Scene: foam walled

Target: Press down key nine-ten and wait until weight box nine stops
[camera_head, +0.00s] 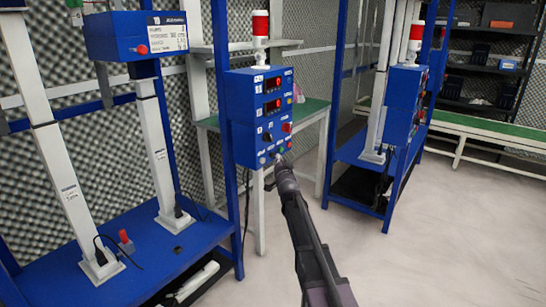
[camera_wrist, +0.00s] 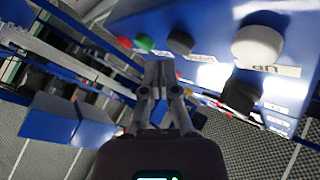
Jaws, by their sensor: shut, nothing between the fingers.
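A blue control box (camera_head: 238,122) with two red displays and several knobs and buttons hangs on a blue post in the head view. My gripper (camera_head: 282,160) is shut and empty at the lower front of this box. In the wrist view my gripper (camera_wrist: 160,72) points past a row of buttons: a white one (camera_wrist: 258,45), a black one (camera_wrist: 180,41), a green one (camera_wrist: 145,43) and a red one (camera_wrist: 123,43). The fingertips look beside them; contact cannot be told. I cannot read which key is nine-ten. A blue weight box (camera_head: 110,45) tops white columns at upper left; its number is unclear.
A red and white beacon (camera_head: 260,28) stands on the control box. A second blue control box (camera_head: 401,92) is on a rack to the right. A blue base plate (camera_head: 135,268) carries the white columns. The pale floor (camera_head: 450,230) at right is clear.

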